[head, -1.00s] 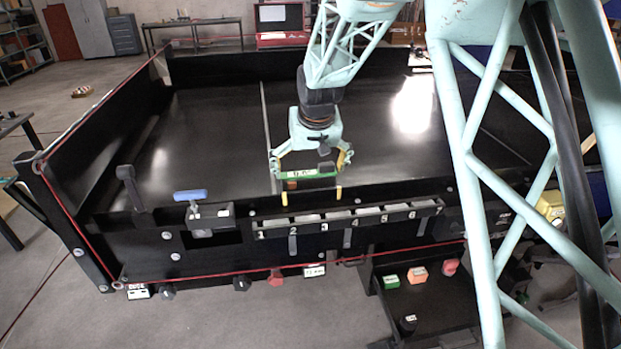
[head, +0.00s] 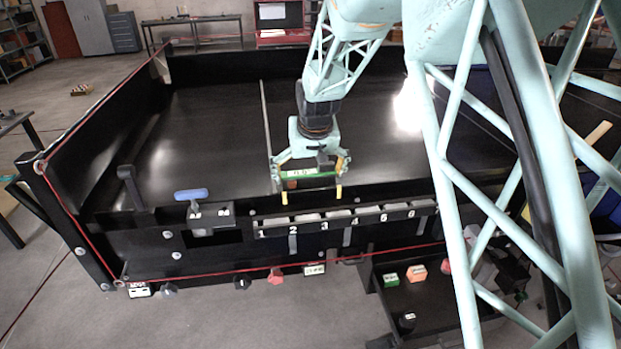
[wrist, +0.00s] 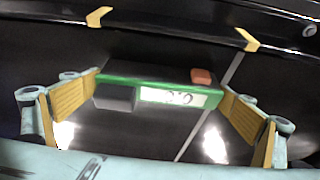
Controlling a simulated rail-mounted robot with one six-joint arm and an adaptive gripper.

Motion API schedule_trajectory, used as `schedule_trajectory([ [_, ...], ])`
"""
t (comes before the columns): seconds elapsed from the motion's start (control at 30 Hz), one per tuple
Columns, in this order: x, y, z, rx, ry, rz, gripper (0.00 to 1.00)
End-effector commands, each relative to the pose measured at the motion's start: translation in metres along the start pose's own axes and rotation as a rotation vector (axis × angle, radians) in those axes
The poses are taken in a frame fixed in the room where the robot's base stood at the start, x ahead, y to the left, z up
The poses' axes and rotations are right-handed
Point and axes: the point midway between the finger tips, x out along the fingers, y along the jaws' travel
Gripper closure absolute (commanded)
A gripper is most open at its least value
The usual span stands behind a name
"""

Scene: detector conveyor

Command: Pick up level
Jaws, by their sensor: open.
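The level appears to be a dark bar with a green edge, a white label, a grey block and an orange block. It shows in the head view (head: 308,174) and in the wrist view (wrist: 150,84). My gripper (head: 311,172) is open around it, one finger at each end, seen also in the wrist view (wrist: 160,100). The level's ends are very close to the yellow pads; I cannot tell whether they touch. Two yellow hooks, left (wrist: 98,16) and right (wrist: 248,40), show beyond the level in the wrist view.
The black conveyor bed (head: 215,125) lies behind my gripper. Its front wall carries a numbered slot row (head: 345,216) and a blue-handled tool (head: 191,194). A low black shelf (head: 425,300) holds small coloured blocks. My arm's lattice hides the right side.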

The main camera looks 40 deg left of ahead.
Motion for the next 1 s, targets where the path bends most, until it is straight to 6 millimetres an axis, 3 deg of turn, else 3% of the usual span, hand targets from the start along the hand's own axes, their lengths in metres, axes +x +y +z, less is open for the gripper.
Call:
schedule_trajectory([
  [0.07,0.0,0.0,0.0,0.0,0.0,0.0,0.0],
  [0.3,0.0,0.0,0.0,0.0,0.001,0.0,0.2],
  [0.67,-0.004,0.0,-0.002,0.0,0.002,0.0,0.2],
  [1.0,-0.034,0.0,-0.015,0.0,0.003,0.0,0.2],
])
